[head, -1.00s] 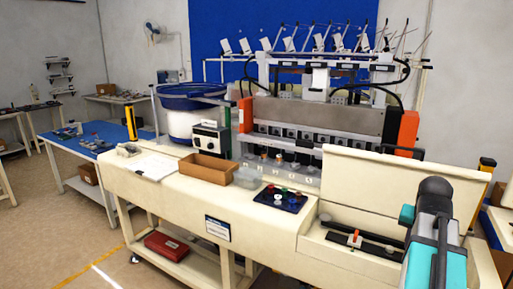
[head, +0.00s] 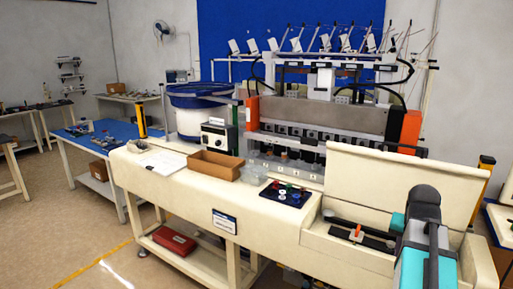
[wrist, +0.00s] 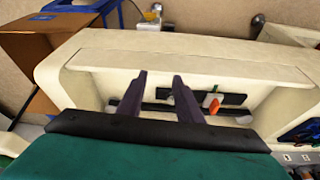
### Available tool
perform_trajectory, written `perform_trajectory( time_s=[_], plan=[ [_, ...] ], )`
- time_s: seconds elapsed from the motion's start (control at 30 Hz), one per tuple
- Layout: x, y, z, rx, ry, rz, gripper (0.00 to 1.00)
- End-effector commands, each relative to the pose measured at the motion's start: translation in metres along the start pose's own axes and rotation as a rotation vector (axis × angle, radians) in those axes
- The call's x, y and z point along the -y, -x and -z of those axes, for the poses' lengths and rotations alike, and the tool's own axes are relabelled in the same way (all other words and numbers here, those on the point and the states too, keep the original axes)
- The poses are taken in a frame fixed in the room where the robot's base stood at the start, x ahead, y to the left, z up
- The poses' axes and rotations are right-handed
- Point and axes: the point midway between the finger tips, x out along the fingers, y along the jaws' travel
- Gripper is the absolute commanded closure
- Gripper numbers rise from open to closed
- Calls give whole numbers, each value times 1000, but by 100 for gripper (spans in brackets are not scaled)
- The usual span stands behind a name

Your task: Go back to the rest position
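My gripper (wrist: 157,80) shows in the wrist view as two dark fingers that stand apart with nothing held between them. It is above the cream machine bench with a recessed bay (wrist: 95,90). In the head view my teal and dark grey arm is at the lower right, in front of the same bay (head: 345,243); the fingers cannot be made out there. A small orange-handled part (head: 357,231) sits in the bay, and it also shows in the wrist view (wrist: 213,104), to the right of the fingers and apart from them.
The bench carries a brown box (head: 215,165), a clear bin (head: 254,174) and a dark tray with coloured pieces (head: 287,193). A raised cream lid (head: 400,178) stands behind the bay. A blue-rimmed bowl feeder (head: 195,97) is farther back. Floor at the front left is clear.

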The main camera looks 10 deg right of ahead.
Motion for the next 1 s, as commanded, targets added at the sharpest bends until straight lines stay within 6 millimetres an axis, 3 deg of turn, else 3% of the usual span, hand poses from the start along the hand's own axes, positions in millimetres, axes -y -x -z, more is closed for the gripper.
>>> perform_trajectory(
  time_s=[0.37,0.7,1.0],
  plan=[
    [57,-66,-49,124,101,9,68],
    [105,-132,-119,257,206,6,68],
    [136,-183,-187,365,298,-4,68]
  ],
)
